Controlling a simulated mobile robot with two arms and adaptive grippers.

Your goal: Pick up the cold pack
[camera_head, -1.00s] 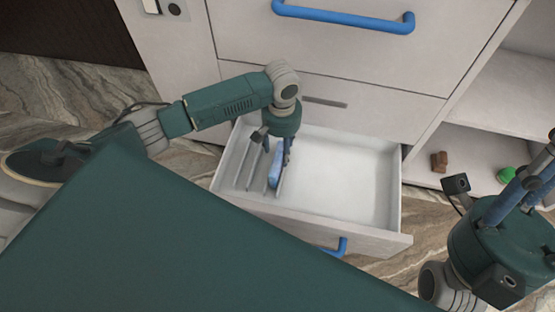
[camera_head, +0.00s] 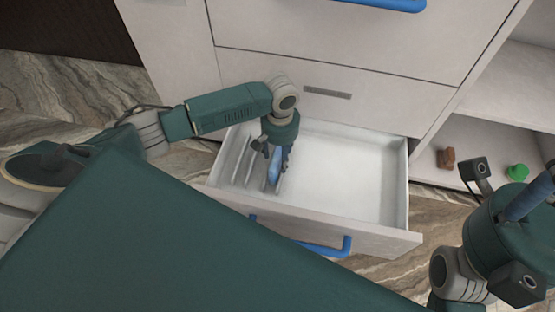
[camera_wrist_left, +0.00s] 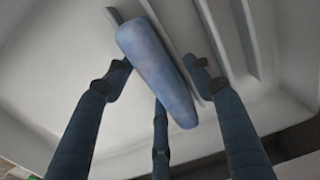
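The cold pack (camera_wrist_left: 158,75) is a long, rounded blue pack. In the left wrist view, the fingers are spread around the pack, with a visible gap on at least the right side. My left gripper looks open, and contact with the pack cannot be made out. My right gripper (camera_head: 530,198) is at the right edge, partly cut off, away from the drawer.
The dividers (camera_head: 246,165) stand close to the left gripper. The right part of the drawer is empty. A blue handle (camera_head: 330,248) is on the drawer front. A brown block (camera_head: 446,158) and a green object (camera_head: 517,172) lie on the open shelf at the right.

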